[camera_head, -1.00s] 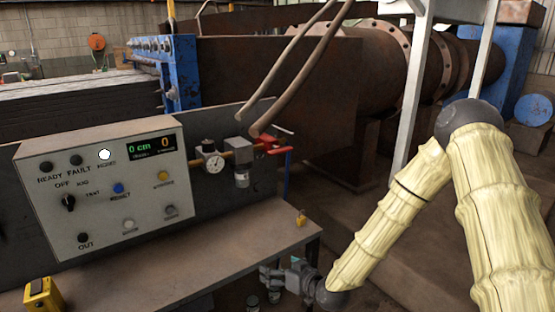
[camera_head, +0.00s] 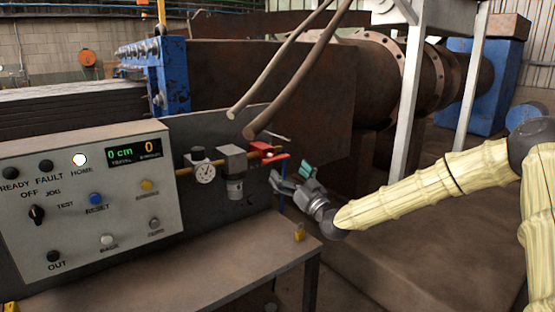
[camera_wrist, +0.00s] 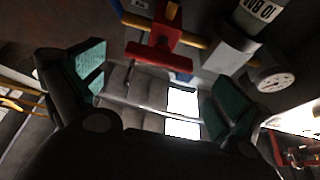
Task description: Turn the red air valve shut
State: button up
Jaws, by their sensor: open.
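The red air valve (camera_head: 266,152) sits on the brass pipe at the right of the gauge and filter. Its red handle points to the right in the head view. In the wrist view the red valve (camera_wrist: 158,45) shows upside down at the top, with its handle beyond and between my fingers. My gripper (camera_head: 288,180) is open and empty, just below and to the right of the valve, apart from it. In the wrist view my gripper's green-padded fingers (camera_wrist: 148,90) stand wide apart at left and right.
A pressure gauge (camera_head: 204,172) and a grey filter (camera_head: 234,172) are left of the valve; the gauge (camera_wrist: 273,79) also shows in the wrist view. A control panel (camera_head: 90,195) stands on the bench (camera_head: 215,262). Brown hoses (camera_head: 290,80) hang above the valve.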

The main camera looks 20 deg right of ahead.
aim_at(277, 157)
jog(key=p+x, duration=0.1)
jog(key=x, duration=0.5)
jog(key=shift+w+r, duration=0.1)
jog(key=shift+w, duration=0.25)
jog(key=c, duration=0.8)
